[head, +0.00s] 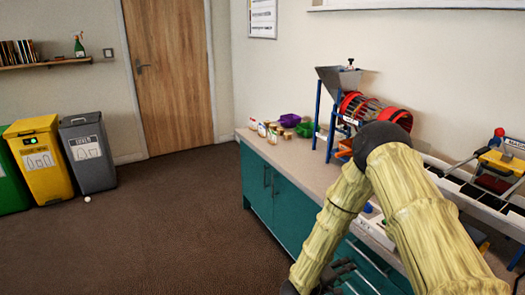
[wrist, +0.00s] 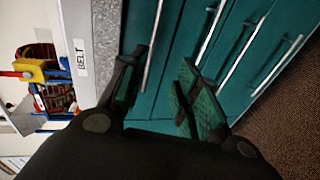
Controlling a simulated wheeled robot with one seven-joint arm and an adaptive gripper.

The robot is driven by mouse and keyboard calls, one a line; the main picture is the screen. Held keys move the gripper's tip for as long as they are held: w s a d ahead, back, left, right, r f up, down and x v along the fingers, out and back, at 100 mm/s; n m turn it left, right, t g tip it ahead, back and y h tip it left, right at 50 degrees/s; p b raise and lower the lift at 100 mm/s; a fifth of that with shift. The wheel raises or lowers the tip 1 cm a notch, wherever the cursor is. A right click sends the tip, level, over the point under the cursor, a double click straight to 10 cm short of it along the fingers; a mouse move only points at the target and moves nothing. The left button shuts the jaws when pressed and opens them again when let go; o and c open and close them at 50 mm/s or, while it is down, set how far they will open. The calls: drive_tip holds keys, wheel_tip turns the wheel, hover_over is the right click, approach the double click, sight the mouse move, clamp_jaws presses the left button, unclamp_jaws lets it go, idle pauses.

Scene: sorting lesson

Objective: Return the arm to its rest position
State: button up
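My arm, in a pale yellow sleeve with a dark elbow, rises over the counter in the head view and bends down toward the bottom edge. My gripper (wrist: 161,62) shows in the wrist view with its two dark fingers spread apart and nothing between them. It hangs in front of the teal cabinet (wrist: 225,55) with its long metal handles. In the head view the gripper is only partly visible low in the picture, by the cabinet fronts (head: 285,200). I cannot tell whether it touches a handle.
The counter (head: 290,160) bears a drum machine (head: 375,110), small jars (head: 262,129), a purple bowl (head: 290,120) and a divided tray (head: 480,195) at right. Grey (head: 90,160) and yellow (head: 45,172) bins stand at left. Brown floor (head: 180,230) is mostly open; a small white ball (head: 87,199) lies there.

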drive_tip(key=s+a+f+m+y+p, duration=0.1)
drive_tip(key=s+a+f+y+p, duration=0.15)
drive_tip(key=s, duration=0.25)
drive_tip(key=s+a+f+g+y+p, duration=0.1)
drive_tip(key=s+a+f+y+p, duration=0.1)
drive_tip(key=s+f+y, duration=0.3)
drive_tip(key=s+a+f+m+y+p, duration=0.1)
drive_tip(key=s+a+y+p, duration=0.15)
drive_tip(key=s, duration=0.35)
drive_tip(key=s+a+r+m+g+y+p, duration=0.1)
drive_tip(key=s+g, duration=0.2)
drive_tip(key=s, duration=0.8)
drive_tip(key=s+a+r+m+g+y+p, duration=0.1)
drive_tip(key=s+a+r+m+g+y, duration=0.1)
drive_tip(key=s, duration=0.9)
drive_tip(key=shift+s+g+p, duration=0.3)
drive_tip(key=shift+g+p, duration=0.05)
drive_tip(key=shift+g, duration=0.25)
drive_tip(key=shift+a, duration=0.1)
